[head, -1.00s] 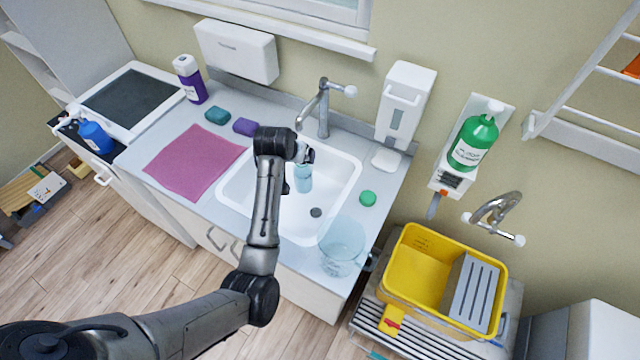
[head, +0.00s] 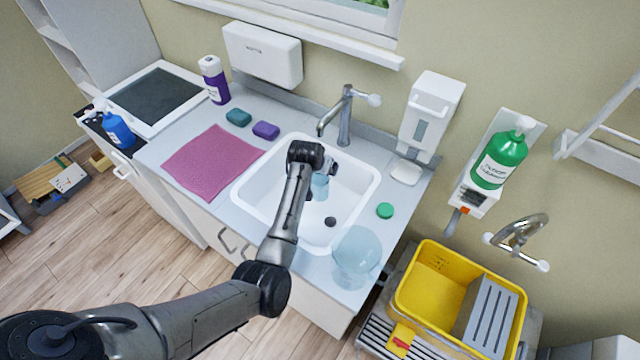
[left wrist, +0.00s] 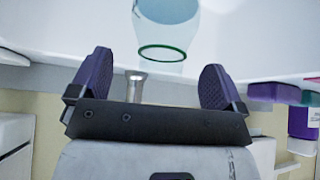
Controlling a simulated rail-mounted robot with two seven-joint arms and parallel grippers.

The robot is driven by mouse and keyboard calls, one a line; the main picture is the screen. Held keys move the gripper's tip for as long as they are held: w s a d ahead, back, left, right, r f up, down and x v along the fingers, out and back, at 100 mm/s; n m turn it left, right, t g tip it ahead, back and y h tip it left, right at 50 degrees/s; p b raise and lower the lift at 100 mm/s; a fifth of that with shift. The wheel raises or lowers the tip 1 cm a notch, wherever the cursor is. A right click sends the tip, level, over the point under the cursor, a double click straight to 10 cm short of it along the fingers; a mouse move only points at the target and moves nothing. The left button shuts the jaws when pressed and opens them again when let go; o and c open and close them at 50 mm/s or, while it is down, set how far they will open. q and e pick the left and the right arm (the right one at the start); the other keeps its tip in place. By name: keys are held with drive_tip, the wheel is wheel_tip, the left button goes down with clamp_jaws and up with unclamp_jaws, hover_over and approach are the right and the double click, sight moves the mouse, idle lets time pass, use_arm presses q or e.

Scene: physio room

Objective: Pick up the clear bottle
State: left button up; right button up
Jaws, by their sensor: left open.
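The clear bottle (head: 320,187) is pale blue and see-through and stands in the white sink (head: 357,205). My left gripper (head: 331,165) is over the sink, just beside and above the bottle, and hides part of it in the head view. In the left wrist view the bottle (left wrist: 168,30) shows at the top centre, with a green ring at its near end. The open fingers of my left gripper (left wrist: 156,78) are spread wide below it in the picture, with nothing between them. My right gripper is not in view.
A chrome tap (head: 345,115) rises behind the sink. A clear jug (head: 357,258) stands on the counter's right front, near a green round thing (head: 385,210). A pink cloth (head: 212,163) and two soap-like blocks lie left. A yellow bin (head: 430,275) stands right.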

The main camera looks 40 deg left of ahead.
use_arm(q)
drive_tip(key=x, duration=0.3)
drive_tip(key=shift+f+b, duration=0.15)
drive_tip(key=shift+b, duration=0.15)
drive_tip(key=c, duration=1.5)
drive_tip(key=shift+c, duration=0.9)
